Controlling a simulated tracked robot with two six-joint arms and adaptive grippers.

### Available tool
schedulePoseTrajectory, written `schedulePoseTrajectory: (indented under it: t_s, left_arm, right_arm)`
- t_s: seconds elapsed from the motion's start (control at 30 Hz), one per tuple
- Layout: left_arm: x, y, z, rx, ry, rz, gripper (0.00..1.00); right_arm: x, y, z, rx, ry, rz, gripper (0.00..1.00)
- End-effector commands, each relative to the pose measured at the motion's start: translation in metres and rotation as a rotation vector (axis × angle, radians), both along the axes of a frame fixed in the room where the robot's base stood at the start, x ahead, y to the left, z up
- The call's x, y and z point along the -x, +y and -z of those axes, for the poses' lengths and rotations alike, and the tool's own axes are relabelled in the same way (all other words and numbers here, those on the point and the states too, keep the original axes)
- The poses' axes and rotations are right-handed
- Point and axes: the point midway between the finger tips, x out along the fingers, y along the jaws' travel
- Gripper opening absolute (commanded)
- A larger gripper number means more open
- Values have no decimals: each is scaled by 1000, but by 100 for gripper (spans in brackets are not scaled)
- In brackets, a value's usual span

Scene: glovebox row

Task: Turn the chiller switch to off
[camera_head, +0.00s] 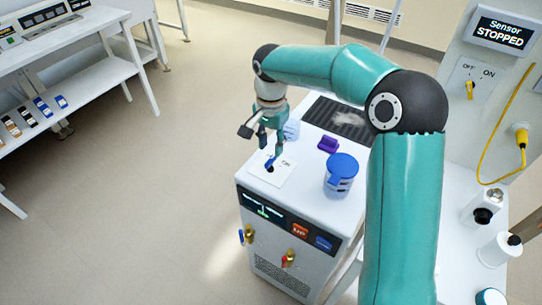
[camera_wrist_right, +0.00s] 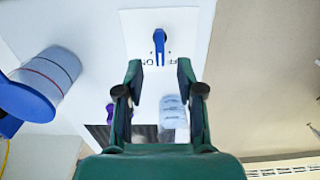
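The chiller is a white cabinet (camera_head: 312,196) with a dark front display, in the middle of the head view. Its blue-handled switch (camera_head: 269,162) sits on a white plate (camera_head: 284,176) on top, near the left corner. In the right wrist view the switch (camera_wrist_right: 159,42) stands just beyond the fingertips, its OFF and ON lettering partly hidden by the fingers. I cannot tell which mark it points to. My right gripper (camera_head: 271,147) hangs over the plate, open and empty; its spread fingers (camera_wrist_right: 158,66) frame the lettering. My left gripper is not in view.
A blue-lidded jar (camera_head: 340,172), a purple item (camera_head: 328,144) and a pale blue item (camera_head: 291,128) stand on the cabinet top. At right, a sensor panel reads STOPPED, with a yellow switch (camera_head: 470,90) and cable. Open floor lies left of the cabinet.

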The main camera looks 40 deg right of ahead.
Motion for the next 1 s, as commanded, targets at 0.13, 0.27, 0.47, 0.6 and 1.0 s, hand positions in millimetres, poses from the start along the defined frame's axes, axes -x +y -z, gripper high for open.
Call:
schedulePoseTrajectory:
  t_s: [0.13,0.27,0.47,0.6,1.0]
  left_arm:
    - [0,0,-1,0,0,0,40]
    - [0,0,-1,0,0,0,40]
    - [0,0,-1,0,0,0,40]
    - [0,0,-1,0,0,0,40]
    - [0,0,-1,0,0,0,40]
  right_arm:
    - [1,0,27,-1,4,-1,38]
    - [0,0,41,-1,3,0,38]
    - [0,0,50,0,0,0,38]
    - [0,0,50,0,-1,-1,38]
    - [-1,1,49,0,-1,-1,0]
